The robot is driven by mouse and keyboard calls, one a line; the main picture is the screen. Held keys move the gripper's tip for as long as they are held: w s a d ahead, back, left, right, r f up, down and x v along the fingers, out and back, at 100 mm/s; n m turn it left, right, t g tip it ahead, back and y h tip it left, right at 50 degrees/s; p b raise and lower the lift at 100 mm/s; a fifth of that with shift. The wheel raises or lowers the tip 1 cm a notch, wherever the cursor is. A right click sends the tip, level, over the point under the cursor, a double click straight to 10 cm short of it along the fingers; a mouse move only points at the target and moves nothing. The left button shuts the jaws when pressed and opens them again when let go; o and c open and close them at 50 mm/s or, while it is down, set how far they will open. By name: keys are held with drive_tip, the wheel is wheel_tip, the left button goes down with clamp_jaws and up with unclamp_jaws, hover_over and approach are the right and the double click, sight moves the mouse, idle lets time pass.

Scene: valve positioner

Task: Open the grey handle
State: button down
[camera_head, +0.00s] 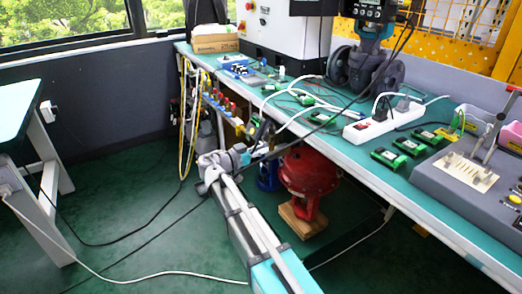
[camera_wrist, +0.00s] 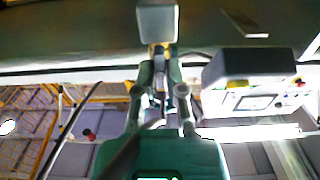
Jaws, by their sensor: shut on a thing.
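My gripper (camera_wrist: 160,62) reaches up from the bottom of the wrist view, with its two fingers drawn together. A pale grey block, seemingly the grey handle (camera_wrist: 157,22), stands right at the fingertips, with a small brownish part below it. The fingers are closed on it, though the exact contact is blurred. In the head view my gripper (camera_head: 252,154) is at the front edge of the bench, below the tabletop. The handle cannot be made out there, as the wrist and cables cover that spot.
The green-topped bench (camera_head: 345,150) carries a white power strip (camera_head: 382,124), green modules and loose cables. A red valve actuator (camera_head: 310,172) stands on a wooden block under the bench, close to my arm. Hoses hang at the left. The floor (camera_head: 130,200) left of my arm is mostly clear.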

idle(0.4)
drive_tip(key=c, duration=0.7)
unclamp_jaws()
drive_tip(key=shift+v, duration=5.9)
